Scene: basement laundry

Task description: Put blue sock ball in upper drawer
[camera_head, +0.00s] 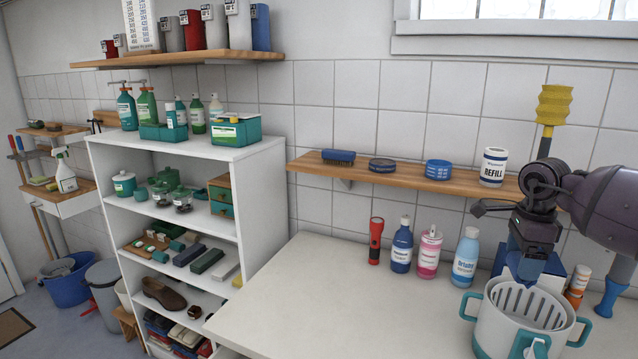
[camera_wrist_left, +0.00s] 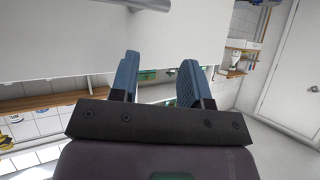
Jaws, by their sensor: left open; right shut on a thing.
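My right gripper (camera_head: 525,268) points down, with its blue fingers at the far side of a white, slotted pot with teal handles (camera_head: 485,322). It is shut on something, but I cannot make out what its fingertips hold. I cannot pick out a blue sock ball with certainty. A small chest with green drawer fronts (camera_head: 222,210) stands on the white shelf unit at the left; it may be the drawer meant, and its drawers look shut. My left gripper (camera_wrist_left: 155,78) shows in the left wrist view, open and empty, with its two blue fingers apart.
A flashlight (camera_head: 376,240) and several bottles, such as the pink one (camera_head: 430,252), line the back of the white worktop (camera_head: 330,300). A blue-handled tool (camera_head: 614,285) stands at the right. The worktop's front left is clear. A wooden wall shelf (camera_head: 400,178) hangs above.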

